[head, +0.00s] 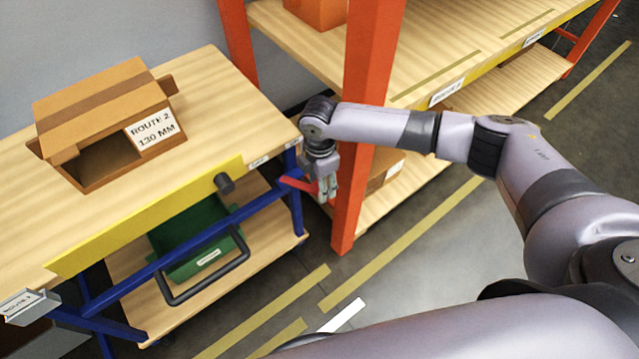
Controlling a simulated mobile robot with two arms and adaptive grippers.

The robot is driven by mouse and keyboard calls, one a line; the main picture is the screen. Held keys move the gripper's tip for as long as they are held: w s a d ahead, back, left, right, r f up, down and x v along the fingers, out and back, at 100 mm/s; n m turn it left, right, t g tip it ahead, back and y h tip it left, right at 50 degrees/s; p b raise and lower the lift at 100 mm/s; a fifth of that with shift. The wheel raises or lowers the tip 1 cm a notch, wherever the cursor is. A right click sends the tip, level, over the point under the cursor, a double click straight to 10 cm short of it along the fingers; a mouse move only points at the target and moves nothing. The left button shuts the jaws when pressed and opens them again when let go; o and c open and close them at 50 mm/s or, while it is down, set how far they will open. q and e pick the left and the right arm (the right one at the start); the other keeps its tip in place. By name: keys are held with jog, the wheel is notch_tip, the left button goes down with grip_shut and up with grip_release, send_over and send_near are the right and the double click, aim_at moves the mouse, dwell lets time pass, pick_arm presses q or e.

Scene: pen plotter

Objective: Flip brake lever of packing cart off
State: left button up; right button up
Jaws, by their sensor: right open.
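The packing cart (222,95) has a wooden top and a blue frame, and stands at the left. A red brake lever (297,183) sticks out at the right end of its blue rail. My right gripper (328,192) points down beside the lever's outer end, between the cart and an orange rack post. Its fingers are open and partly overlap the red lever in the picture. I cannot tell whether they touch it. My left gripper is not in view.
A cardboard box (95,105) labelled "ROUTE 2 130 MM" stands on the cart. A black handle (205,283) and green bin (190,240) are below. The orange rack post (366,100) stands close to my right gripper. Floor with yellow lines lies in front.

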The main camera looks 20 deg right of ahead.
jog(key=shift+f, duration=0.3)
jog(key=shift+c, duration=0.4)
grip_shut()
dwell(0.4)
